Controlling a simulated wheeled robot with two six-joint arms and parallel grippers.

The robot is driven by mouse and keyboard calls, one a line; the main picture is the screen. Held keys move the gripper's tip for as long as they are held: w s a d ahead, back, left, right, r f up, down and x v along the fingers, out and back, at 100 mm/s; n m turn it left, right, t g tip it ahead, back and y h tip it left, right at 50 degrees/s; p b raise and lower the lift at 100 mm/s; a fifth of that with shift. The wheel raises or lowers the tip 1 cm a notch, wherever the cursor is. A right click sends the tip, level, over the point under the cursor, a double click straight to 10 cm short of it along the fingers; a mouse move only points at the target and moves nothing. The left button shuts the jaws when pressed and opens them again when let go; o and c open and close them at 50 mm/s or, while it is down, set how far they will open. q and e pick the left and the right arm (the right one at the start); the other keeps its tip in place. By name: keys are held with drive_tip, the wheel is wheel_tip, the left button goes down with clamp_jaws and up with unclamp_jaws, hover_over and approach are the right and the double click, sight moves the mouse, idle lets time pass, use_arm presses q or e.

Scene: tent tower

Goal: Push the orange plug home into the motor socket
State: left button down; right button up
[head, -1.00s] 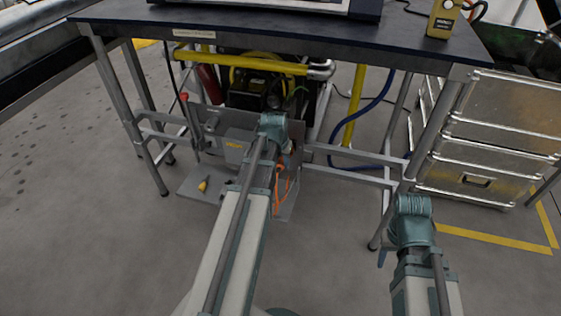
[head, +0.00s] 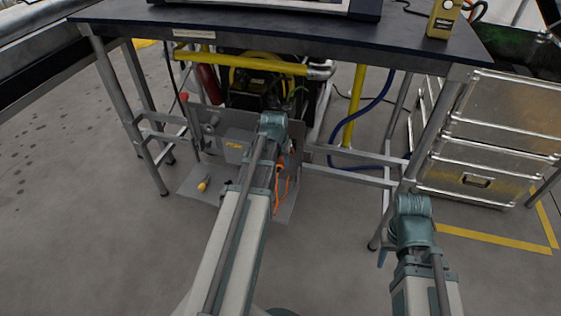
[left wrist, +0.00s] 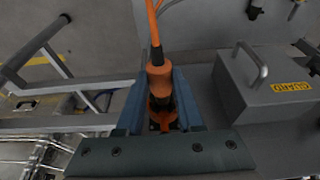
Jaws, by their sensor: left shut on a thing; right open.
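The orange plug (left wrist: 159,80) sits between the two blue fingers of my left gripper (left wrist: 160,98) in the left wrist view. The gripper is shut on it. An orange cable (left wrist: 152,25) runs from the plug to the top of that picture. In the head view my left gripper (head: 272,122) is at the grey panel under the bench, and its wrist hides the plug and fingertips. The orange cable (head: 281,183) hangs just right of the arm. I cannot make out the motor socket or how deep the plug sits. My right gripper (head: 411,207) is open, apart at the lower right.
A grey box (left wrist: 270,85) with a handle and yellow label is right of the plug. The bench (head: 330,38) overhangs the area, with a yellow rail (head: 240,64) and metal legs around. A yellow-tipped item (head: 203,186) lies on the grey base plate (head: 190,184). Metal drawers (head: 490,140) stand right.

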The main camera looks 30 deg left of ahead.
sight(280, 166)
use_arm(q)
drive_tip(key=shift+w+a, duration=0.2)
drive_tip(key=shift+w, duration=0.45)
drive_tip(key=shift+w+a, duration=0.15)
drive_tip(key=shift+w, duration=0.5)
drive_tip(key=shift+c, duration=2.3)
unclamp_jaws()
drive_tip(key=p+v, duration=1.3)
drive_tip(key=v, duration=0.1)
drive_tip(key=shift+d, duration=0.1)
drive_tip(key=s+d+r+m+g+p, duration=0.1)
drive_tip(key=s+d+r+p, duration=0.4)
drive_tip(key=d, duration=0.5)
drive_tip(key=s+d+r+m+g+p, duration=0.1)
drive_tip(key=s+d+r+m+p, duration=0.2)
drive_tip(key=d+r+p, duration=0.6)
drive_tip(key=s+d+r+m+g+p, duration=0.1)
drive_tip(key=s+d+r+m+p, duration=0.1)
drive_tip(key=s+d+r+p, duration=0.5)
drive_tip(key=d+r+p, duration=0.1)
drive_tip(key=d+p, duration=0.1)
drive_tip(key=d, duration=0.2)
drive_tip(key=shift+s, duration=0.25)
